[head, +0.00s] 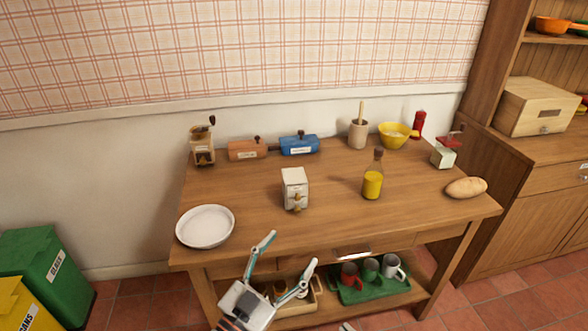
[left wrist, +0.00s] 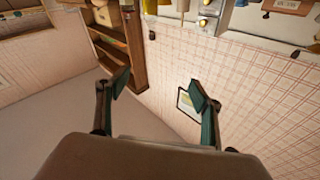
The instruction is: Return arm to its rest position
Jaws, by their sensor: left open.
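My left gripper (head: 287,262) is open and empty in front of the wooden table's front edge, at the bottom middle of the head view. Its two fingers point up toward the tabletop and are spread apart. In the left wrist view the open fingers (left wrist: 160,90) also show with nothing between them. A wall, a shelf and a framed picture lie beyond them. My right gripper cannot be made out in either view.
The wooden table (head: 330,205) bears a white plate (head: 205,227), a white grinder (head: 295,188), an oil bottle (head: 373,176), a potato (head: 466,188) and several other items. A green tray (head: 372,294) with mugs is on its lower shelf. Bins (head: 45,270) stand left.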

